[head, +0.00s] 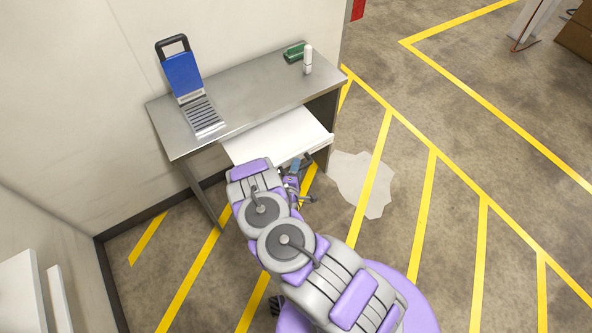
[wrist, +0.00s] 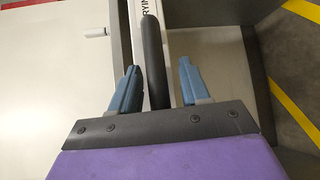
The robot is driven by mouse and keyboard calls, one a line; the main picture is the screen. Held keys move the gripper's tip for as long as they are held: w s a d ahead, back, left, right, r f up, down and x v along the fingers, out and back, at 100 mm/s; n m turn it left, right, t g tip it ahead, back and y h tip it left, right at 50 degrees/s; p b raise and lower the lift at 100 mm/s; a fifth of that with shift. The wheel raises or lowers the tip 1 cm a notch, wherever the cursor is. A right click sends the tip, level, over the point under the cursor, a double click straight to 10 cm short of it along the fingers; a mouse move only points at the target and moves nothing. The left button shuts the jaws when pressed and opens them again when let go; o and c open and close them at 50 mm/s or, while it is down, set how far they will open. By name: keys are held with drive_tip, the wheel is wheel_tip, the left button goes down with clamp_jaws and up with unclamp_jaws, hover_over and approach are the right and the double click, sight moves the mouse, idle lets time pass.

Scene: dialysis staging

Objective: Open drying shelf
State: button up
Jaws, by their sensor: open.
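The drying shelf (head: 281,133) is a white panel that stands partly out from under the metal table. A dark bar handle (wrist: 155,60) runs along that front. My gripper (wrist: 158,82) is open, with one blue finger on each side of the handle. I cannot tell whether the fingers touch it. In the head view my gripper (head: 297,168) is at the shelf's front edge, with the handle mostly hidden by my arm.
The metal table (head: 250,92) bears a blue device (head: 183,76), a green item (head: 294,52) and a white bottle (head: 308,62). A wall is behind it. A pale puddle-like patch (head: 362,180) lies on the floor to the right. The striped floor there is otherwise open.

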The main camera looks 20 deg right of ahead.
drive_tip(key=shift+s, duration=0.1)
drive_tip(key=v, duration=1.7)
drive_tip(key=shift+s+a+f, duration=0.1)
drive_tip(key=shift+a, duration=0.05)
